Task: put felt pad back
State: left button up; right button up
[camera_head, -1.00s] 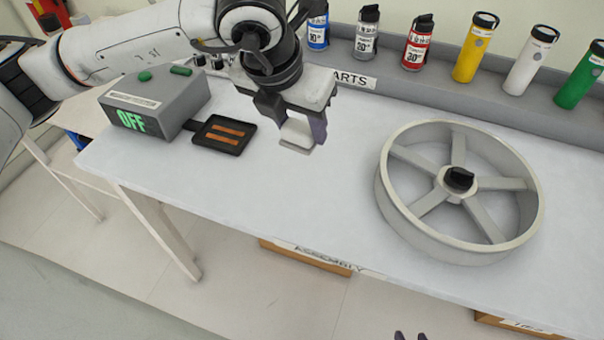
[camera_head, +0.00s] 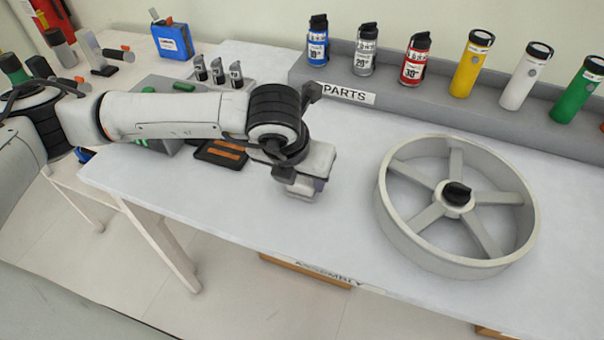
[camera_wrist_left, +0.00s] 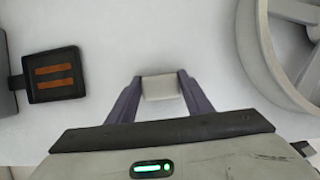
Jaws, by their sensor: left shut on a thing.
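A pale grey block, which looks like the felt pad (camera_wrist_left: 160,87), is between the two purple fingers of my left gripper (camera_wrist_left: 158,88) in the left wrist view. The fingers are shut on its sides. In the head view my left gripper (camera_head: 303,192) is low over the middle of the white table, right of the black tray. The wrist mostly hides the pad there. I cannot tell whether the pad touches the table. My right gripper is not in view.
A black tray with two orange strips (camera_head: 221,152) lies beside a grey box (camera_head: 160,138), left of the gripper. A large spoked wheel (camera_head: 392,205) lies to the right. Several bottles stand on the grey PARTS shelf (camera_head: 390,105). The table front between tray and wheel is clear.

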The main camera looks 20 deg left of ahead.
pick_arm(q)
jog(key=o, duration=1)
jog(key=shift+r, duration=0.15)
jog(key=b+v, duration=0.1)
jog(key=v, duration=1.1)
